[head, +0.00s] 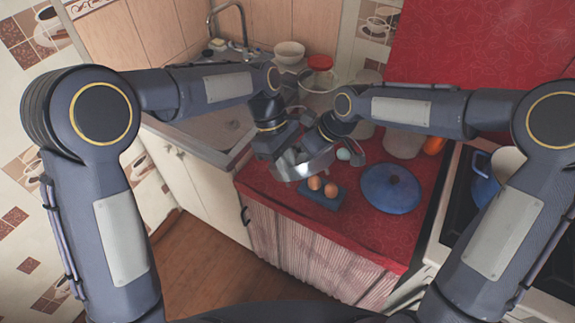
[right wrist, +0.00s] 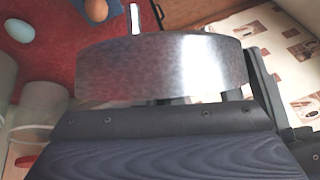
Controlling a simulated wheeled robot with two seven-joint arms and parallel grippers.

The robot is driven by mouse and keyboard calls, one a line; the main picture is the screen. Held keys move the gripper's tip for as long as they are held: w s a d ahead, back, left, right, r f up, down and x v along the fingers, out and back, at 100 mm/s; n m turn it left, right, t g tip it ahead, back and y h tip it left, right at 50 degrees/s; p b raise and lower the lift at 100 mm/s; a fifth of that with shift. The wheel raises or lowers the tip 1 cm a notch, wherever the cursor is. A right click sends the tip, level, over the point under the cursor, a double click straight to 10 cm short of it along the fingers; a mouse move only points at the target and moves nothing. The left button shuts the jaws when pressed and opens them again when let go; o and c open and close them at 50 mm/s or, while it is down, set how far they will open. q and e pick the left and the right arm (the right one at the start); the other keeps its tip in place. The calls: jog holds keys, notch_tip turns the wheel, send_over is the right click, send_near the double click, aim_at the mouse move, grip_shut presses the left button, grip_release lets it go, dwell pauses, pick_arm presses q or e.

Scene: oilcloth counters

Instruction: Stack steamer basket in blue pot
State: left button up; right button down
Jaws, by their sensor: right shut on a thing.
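The steamer basket is a shiny round metal piece (head: 303,165), held above the red counter in the head view. It fills the upper middle of the right wrist view (right wrist: 160,68), with a thin upright metal part above its rim. My right gripper (head: 325,141) is shut on the basket. My left gripper (head: 273,147) is at the basket's left side; its fingers are too hidden to judge. The blue pot (head: 480,185) stands on the stove at the right, partly hidden by my right arm. Its opening looks pale.
A blue lid (head: 390,188) lies on the red counter (head: 345,228). Brown eggs (head: 331,190) sit on a small blue tray, with a pale blue egg (head: 344,154) behind. A red-topped jar (head: 320,72) and bowl (head: 289,54) stand at the back. The sink is left.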

jog(key=c, duration=1.5)
grip_release()
jog(key=shift+r, duration=0.1)
